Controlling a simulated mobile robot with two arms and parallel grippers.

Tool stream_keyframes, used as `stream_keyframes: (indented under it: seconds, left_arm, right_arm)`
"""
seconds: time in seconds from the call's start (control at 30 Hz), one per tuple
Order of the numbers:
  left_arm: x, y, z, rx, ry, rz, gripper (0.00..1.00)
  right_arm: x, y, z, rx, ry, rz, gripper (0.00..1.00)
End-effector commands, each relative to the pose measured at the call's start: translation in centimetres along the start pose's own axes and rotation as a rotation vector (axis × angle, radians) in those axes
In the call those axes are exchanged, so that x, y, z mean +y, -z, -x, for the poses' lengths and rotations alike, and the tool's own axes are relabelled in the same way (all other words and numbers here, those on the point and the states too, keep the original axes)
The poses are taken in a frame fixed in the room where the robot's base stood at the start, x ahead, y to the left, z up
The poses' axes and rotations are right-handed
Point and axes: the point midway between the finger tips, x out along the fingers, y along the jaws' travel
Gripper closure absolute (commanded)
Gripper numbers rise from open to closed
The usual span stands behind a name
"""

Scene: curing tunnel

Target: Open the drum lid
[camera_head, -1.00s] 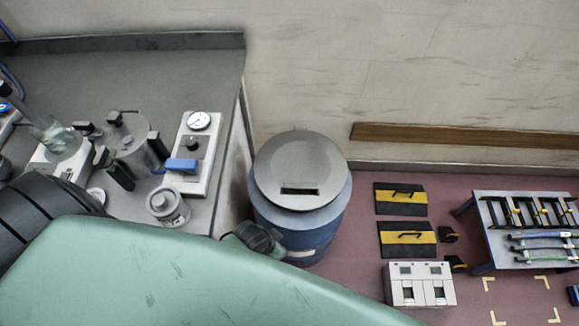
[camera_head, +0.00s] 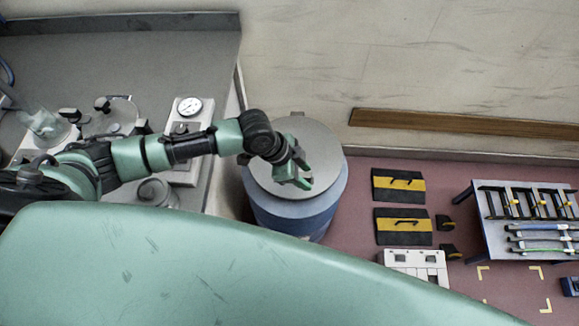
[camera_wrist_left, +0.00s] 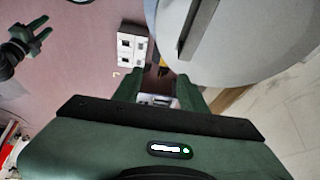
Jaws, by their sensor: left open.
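The drum (camera_head: 300,222) is blue and stands on the floor beside the bench. Its round grey lid (camera_head: 318,140) lies flat on top. The left fingers (camera_wrist_left: 158,88) show apart beside the lid's edge; contact cannot be told. My right gripper (camera_wrist_left: 38,32) shows at the upper left of the wrist view, fingers apart, away from the drum.
The grey bench (camera_head: 180,60) at left carries a gauge unit (camera_head: 190,108) and other apparatus. Black and yellow mats (camera_head: 400,187) and a white box (camera_head: 415,262) lie on the floor right of the drum. A tool table (camera_head: 535,220) stands farther right. The wall is behind.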

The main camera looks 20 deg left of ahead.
Motion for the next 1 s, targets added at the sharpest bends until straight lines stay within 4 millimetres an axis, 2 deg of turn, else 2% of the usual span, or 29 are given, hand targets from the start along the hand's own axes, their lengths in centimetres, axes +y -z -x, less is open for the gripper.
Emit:
stream_keyframes:
  seconds: [0.03,0.1,0.2,0.33,0.47,0.8,1.0]
  left_arm:
    - [-1.6,-1.2,1.2,-0.028,-0.002,-0.028,0.58]
    - [-2.6,-2.6,2.3,-0.055,-0.017,-0.045,0.58]
    - [-3.6,-4.0,3.5,-0.077,-0.031,-0.051,0.58]
    - [-4.1,-4.9,4.1,-0.088,-0.042,-0.050,0.58]
    - [-4.0,-5.0,2.9,-0.088,-0.046,-0.048,0.58]
    - [-3.8,-5.5,-2.3,-0.089,-0.045,-0.047,0.58]
    - [-3.8,-5.5,-3.5,-0.088,-0.043,-0.049,0.58]
  right_arm:
    - [0.0,0.0,0.0,0.001,0.000,0.000,0.64]
    - [0.0,0.1,0.0,0.001,0.000,0.000,0.64]
    - [0.0,0.2,0.0,0.003,0.000,-0.001,0.64]
    - [-0.1,0.2,0.0,0.004,0.002,-0.002,0.64]
    - [-0.3,0.3,0.2,0.004,0.004,-0.003,0.64]
    - [-0.4,0.3,0.8,0.003,0.005,-0.004,0.64]
    - [-0.4,0.3,0.9,0.003,0.004,-0.004,0.64]
